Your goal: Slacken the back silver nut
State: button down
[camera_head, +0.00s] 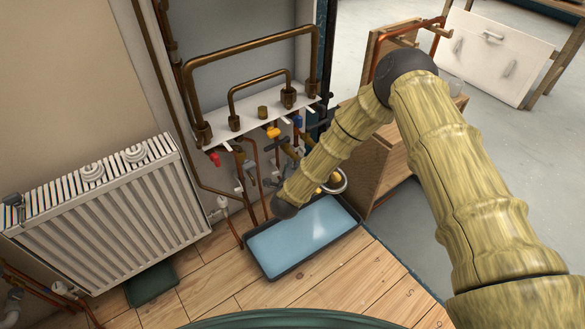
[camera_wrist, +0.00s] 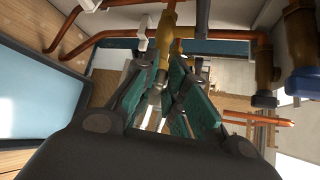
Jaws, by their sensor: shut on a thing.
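In the wrist view, my gripper (camera_wrist: 160,84) has its two teal-padded fingers closed around a small silver fitting, a silver nut (camera_wrist: 156,92), below a yellow brass valve body (camera_wrist: 176,48). The fingers cover much of the nut, so its faces and thread are not clear. I cannot tell from these views whether it is the back one. In the head view, my arm comes down from the right to the pipework, and my gripper is not clearly visible there.
A blue tray (camera_head: 305,237) lies on the wooden floor below the pipes. A white radiator (camera_head: 105,215) stands left, and a wooden cabinet (camera_head: 384,165) right. Copper pipes (camera_wrist: 115,38) and a brass fitting with a blue cap (camera_wrist: 300,50) crowd close around my gripper.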

jog(key=shift+f, duration=0.2)
jog(key=shift+w+d+f+n+t+b, duration=0.1)
jog(key=shift+d+f+n+t+b, duration=0.05)
jog(key=shift+f+n+t+b, duration=1.15)
jog(key=shift+w+d+f+n+t+b, duration=0.1)
jog(key=shift+f+n+t+b, duration=0.45)
jog(key=shift+n+t+b, duration=0.8)
jog(key=shift+d+f+n+t+b, duration=0.15)
jog(key=shift+f+n+t+b, duration=0.75)
jog(key=shift+n+t, duration=0.95)
jog(key=shift+f+n, duration=0.1)
jog(key=shift+n, duration=0.3)
jog(key=shift+d, duration=0.1)
